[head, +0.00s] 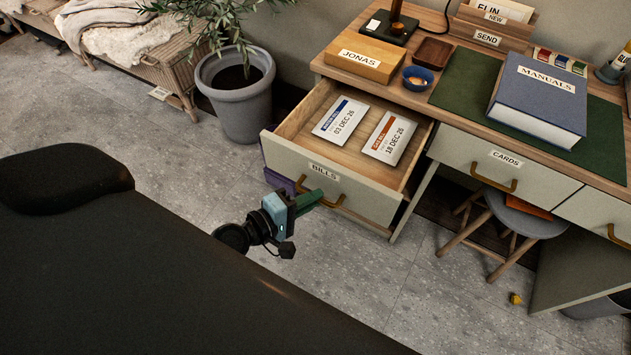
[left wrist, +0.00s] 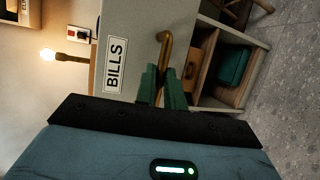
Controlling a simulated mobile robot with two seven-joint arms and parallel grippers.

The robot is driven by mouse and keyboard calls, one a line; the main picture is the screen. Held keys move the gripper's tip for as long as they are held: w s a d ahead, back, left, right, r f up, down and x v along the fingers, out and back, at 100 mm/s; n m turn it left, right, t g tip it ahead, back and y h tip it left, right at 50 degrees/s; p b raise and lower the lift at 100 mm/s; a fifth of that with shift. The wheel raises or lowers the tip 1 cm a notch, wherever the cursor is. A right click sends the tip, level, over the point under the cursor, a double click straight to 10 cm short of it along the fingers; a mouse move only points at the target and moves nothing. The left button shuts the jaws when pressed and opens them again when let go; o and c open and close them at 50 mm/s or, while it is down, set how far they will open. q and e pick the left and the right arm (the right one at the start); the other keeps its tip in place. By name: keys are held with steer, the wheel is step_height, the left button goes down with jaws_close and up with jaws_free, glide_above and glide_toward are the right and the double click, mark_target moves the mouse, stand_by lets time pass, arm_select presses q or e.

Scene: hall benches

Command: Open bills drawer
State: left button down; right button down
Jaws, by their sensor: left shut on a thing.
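The bills drawer (head: 372,199) is pulled well out of the left end of the desk, and its front carries a BILLS label. Two dated bills (head: 341,117) (head: 389,137) lie flat inside, with bare wood around them. My left gripper (head: 310,198) is at the drawer front, its green fingers shut on the brass handle (head: 336,203). In the left wrist view the fingers (left wrist: 163,84) close around the handle (left wrist: 165,48), beside the BILLS label (left wrist: 115,65). The fingers hide part of the handle. My right gripper is in neither view.
The cards drawer (head: 503,170) to the right is shut. A grey stool (head: 527,216) stands under the desk. A potted plant (head: 237,97) stands left of the open drawer. The grey floor in front of the drawer has free room.

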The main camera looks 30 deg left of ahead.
arm_select(q)
steer(key=c, duration=1.5)
jaws_free()
steer(key=b+v, duration=0.1)
steer(key=v, duration=0.7)
steer(key=shift+b, duration=0.4)
